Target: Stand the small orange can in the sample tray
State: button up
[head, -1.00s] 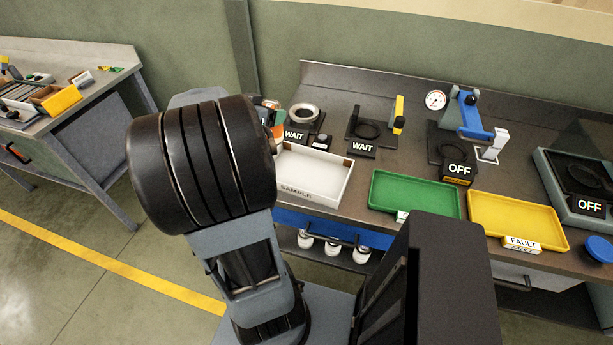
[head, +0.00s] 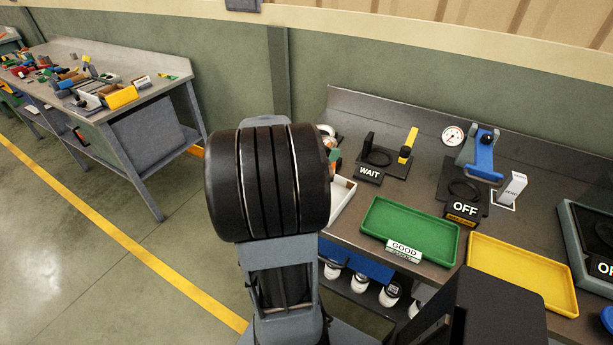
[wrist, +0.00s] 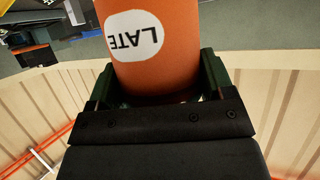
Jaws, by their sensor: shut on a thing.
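In the wrist view an orange can (wrist: 180,65) with a white round label reading LATE sits between the fingers of my gripper (wrist: 158,85). My gripper is shut on it. The can's far end runs out of the picture, so its full size cannot be told. In the head view my arm hides the gripper and the can. The white sample tray (head: 343,199) shows only as a strip of its right side; my arm covers the rest, so its inside cannot be seen.
A green GOOD tray (head: 410,222) and a yellow tray (head: 520,270) lie along the bench front. Behind them stand a WAIT stand (head: 385,160), an OFF fixture with a blue lever (head: 482,155) and a gauge (head: 453,136). Another bench (head: 150,115) stands at left, with open floor before it.

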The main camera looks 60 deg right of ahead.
jog(key=shift+w+d+f+p, duration=0.1)
jog(key=shift+w+d+f, duration=0.45)
jog(key=shift+w+f, duration=1.45)
jog(key=shift+w+d+f+p, duration=0.1)
jog(key=shift+w+d+f, duration=0.4)
jog(key=shift+w+f, duration=1.5)
jog(key=shift+w+d+f+p, duration=0.1)
jog(key=shift+w+d+f, duration=0.45)
jog(key=shift+w+f, duration=1.4)
jog(key=shift+f, duration=0.15)
jog(key=o, duration=1)
